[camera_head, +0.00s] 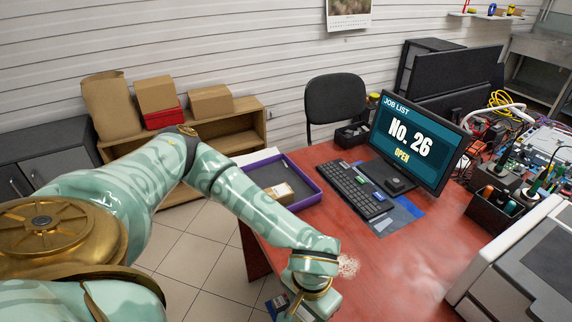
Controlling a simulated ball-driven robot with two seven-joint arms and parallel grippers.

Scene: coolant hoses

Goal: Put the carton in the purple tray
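The purple tray (314,181) lies on the red desk, left of the keyboard, with a dark inside. A small tan carton (280,193), pale on top, appears to be inside the tray near its front side. My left arm crosses in front of the tray's near left part and hides it. My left gripper (300,306) is low in the picture, nearer to me than the tray and apart from the carton. Its fingertips are not clear at the bottom edge, so I cannot tell whether it is open or shut. My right gripper is not in view.
The desk (400,270) has free room at its front middle. A keyboard (356,188) and monitor (415,140) stand right of the tray. A black tool holder (490,212) and a pale machine (530,265) are at the right. Cardboard boxes (211,102) sit on a wooden shelf behind.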

